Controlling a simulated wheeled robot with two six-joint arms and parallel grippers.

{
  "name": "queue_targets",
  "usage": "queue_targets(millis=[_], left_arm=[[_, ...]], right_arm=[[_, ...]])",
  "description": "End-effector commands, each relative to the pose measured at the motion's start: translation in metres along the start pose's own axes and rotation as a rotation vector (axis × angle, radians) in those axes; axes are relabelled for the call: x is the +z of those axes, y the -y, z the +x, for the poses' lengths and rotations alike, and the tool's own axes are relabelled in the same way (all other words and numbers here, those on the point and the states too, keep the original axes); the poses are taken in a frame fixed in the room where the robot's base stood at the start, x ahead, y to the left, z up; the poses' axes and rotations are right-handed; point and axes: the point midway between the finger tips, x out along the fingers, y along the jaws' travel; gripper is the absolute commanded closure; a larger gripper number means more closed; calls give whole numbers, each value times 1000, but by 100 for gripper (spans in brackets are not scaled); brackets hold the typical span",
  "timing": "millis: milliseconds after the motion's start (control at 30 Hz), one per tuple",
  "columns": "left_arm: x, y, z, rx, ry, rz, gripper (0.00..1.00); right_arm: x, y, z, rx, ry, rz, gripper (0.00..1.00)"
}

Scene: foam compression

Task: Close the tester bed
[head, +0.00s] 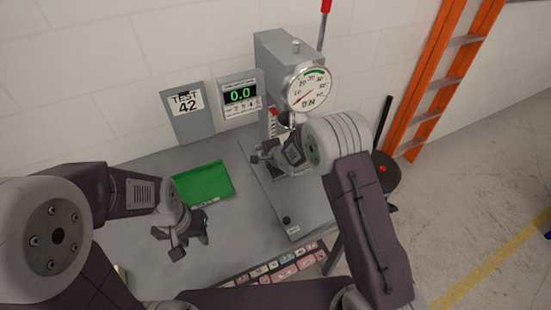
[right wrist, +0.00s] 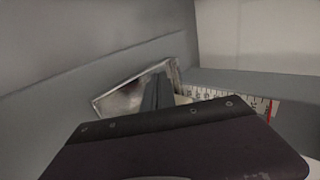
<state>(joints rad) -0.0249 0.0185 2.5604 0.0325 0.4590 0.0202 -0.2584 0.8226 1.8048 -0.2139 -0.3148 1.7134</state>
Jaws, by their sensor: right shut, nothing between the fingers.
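The tester (head: 273,62) is a grey column stand against the wall, with a round dial gauge (head: 309,89) and a flat grey base (head: 300,215). My right gripper (head: 262,156) is shut and empty at the tester, below the gauge. My right arm hides part of this area. In the right wrist view, the dark fingertips (right wrist: 158,92) lie in front of a shiny metal plate (right wrist: 118,100), probably part of the bed; contact cannot be told. My left gripper (head: 188,243) hangs over the table, left of the base; its finger gap is unclear.
A green tray (head: 203,184) lies on the grey table (head: 135,165). A digital display reading 0.0 (head: 240,97) and a TEST 42 sign (head: 187,105) stand behind. A strip of coloured blocks (head: 282,268) lies in front. An orange ladder (head: 440,75) leans at right.

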Motion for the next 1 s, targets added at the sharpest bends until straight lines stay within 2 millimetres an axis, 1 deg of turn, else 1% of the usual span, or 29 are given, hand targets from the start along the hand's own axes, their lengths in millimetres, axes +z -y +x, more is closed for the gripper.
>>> queue_targets(millis=[167, 300, 400, 500, 567, 867, 900, 967, 1000], left_arm=[[0, 0, 4, 0, 0, 0, 64], [0, 0, 5, 0, 0, 0, 64], [0, 0, 5, 0, 0, 0, 64], [0, 0, 5, 0, 0, 0, 64], [0, 0, 5, 0, 0, 0, 64], [0, 0, 5, 0, 0, 0, 64], [0, 0, 5, 0, 0, 0, 64], [0, 0, 5, 0, 0, 0, 64], [0, 0, 5, 0, 0, 0, 64]], right_arm=[[0, 0, -27, -2, -1, 0, 100], [-1, 0, -54, -2, -1, 1, 100], [-1, 0, -70, -2, -1, 1, 100], [0, 0, -79, 0, 0, 0, 100], [0, -1, -82, 1, 0, 0, 100], [-2, 0, -82, 0, -3, 3, 100], [-7, 3, -85, -8, -10, 8, 100], [-18, 17, -94, -40, -28, 19, 100], [-29, 28, -107, -68, -48, 33, 100]])
